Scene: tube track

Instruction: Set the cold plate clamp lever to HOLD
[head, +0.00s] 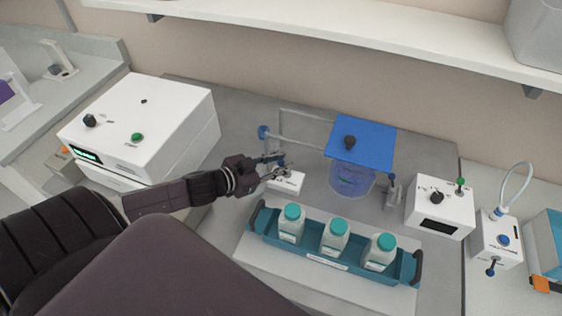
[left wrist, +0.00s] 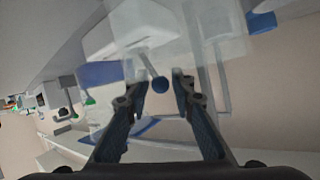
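My left gripper (head: 277,164) reaches in from the left above a small white labelled block (head: 288,183), beside the clear vessel. In the left wrist view the two fingers of my left gripper (left wrist: 158,84) are apart. A short lever with a dark blue ball knob (left wrist: 159,85) shows between the fingertips, with a visible gap on both sides. Its base joins a pale, partly see-through body (left wrist: 150,30). I cannot read HOLD or any lever marking. In the head view the gripper hides most of this lever. My right gripper is not in view.
A clear vessel (head: 350,180) under a blue lid (head: 362,141) stands right of the gripper. A teal rack (head: 322,259) with capped bottles (head: 336,239) lies in front. A white machine (head: 150,125) stands left. White control boxes (head: 440,210) stand right. A shelf (head: 330,25) overhangs the back.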

